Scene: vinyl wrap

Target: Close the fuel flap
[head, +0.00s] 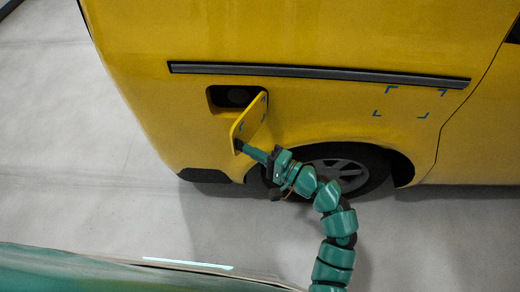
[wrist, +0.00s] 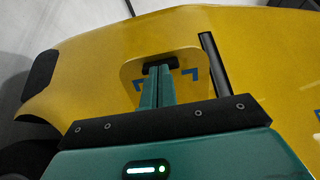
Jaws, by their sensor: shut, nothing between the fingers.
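The fuel flap (head: 249,118) is a yellow panel with blue corner marks, standing open out from the side of the yellow van (head: 300,40). Behind it is the dark fuel recess (head: 228,97) with a round cap (head: 238,96). My gripper (head: 240,147) is shut and empty, with its tip at the lower outer edge of the flap. In the wrist view the shut fingers (wrist: 160,75) overlap the flap (wrist: 190,60), and their dark tips lie over its face. I cannot tell whether they touch it. The recess is hidden in the wrist view.
A dark trim strip (head: 320,75) runs along the van above the recess. A wheel (head: 345,170) sits in its arch right of my gripper. Blue corner marks (head: 410,101) are on the panel further right. Grey floor (head: 110,190) is clear at left.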

